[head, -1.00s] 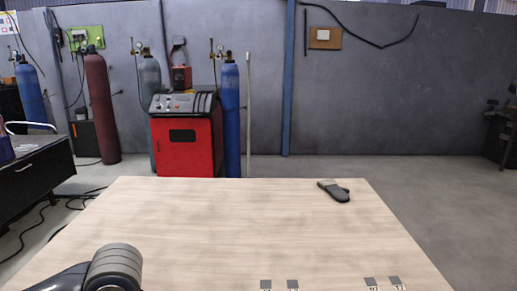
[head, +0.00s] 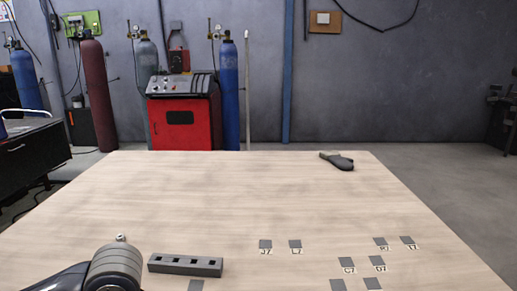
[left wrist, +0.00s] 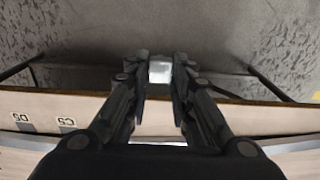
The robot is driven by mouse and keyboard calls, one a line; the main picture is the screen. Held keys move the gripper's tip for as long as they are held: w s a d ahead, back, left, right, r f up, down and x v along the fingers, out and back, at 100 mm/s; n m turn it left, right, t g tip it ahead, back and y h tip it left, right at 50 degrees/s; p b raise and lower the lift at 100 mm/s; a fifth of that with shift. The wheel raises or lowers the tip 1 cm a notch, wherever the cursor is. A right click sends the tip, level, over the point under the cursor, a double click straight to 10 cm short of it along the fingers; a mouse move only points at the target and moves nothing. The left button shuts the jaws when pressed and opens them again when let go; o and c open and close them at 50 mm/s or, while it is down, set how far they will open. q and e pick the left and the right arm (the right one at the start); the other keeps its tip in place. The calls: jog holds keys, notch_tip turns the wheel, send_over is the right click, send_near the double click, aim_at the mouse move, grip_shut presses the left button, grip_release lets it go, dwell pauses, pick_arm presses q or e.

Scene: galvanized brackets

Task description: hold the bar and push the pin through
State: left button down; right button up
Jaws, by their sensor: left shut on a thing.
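A dark grey bar (head: 185,265) with a row of several square holes lies on the table at the front left in the head view. A small shiny piece (head: 120,238) shows just above my left arm; I cannot tell whether it is the pin. In the left wrist view my left gripper (left wrist: 160,78) is shut on a small pale silvery block (left wrist: 160,71), held between the fingertips. What this block belongs to cannot be told. In the head view my left arm hides the table beside the bar's left end, and the left fingertips do not show. My right gripper is in no view.
The wooden table (head: 200,190) is clear in the middle. Grey square patches with labels (head: 347,262) lie at the front right. A dark glove-like thing (head: 338,161) lies at the back edge. Gas cylinders and a red machine (head: 184,122) stand beyond the table.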

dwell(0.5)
pick_arm(q)
jog(key=w+d+r, duration=0.4)
jog(key=w+d, duration=0.2)
jog(key=w, duration=0.3)
jog(key=w+d+r, duration=0.4)
jog(key=w+d, duration=0.1)
jog(key=w, duration=0.4)
jog(key=shift+f, duration=2.45)
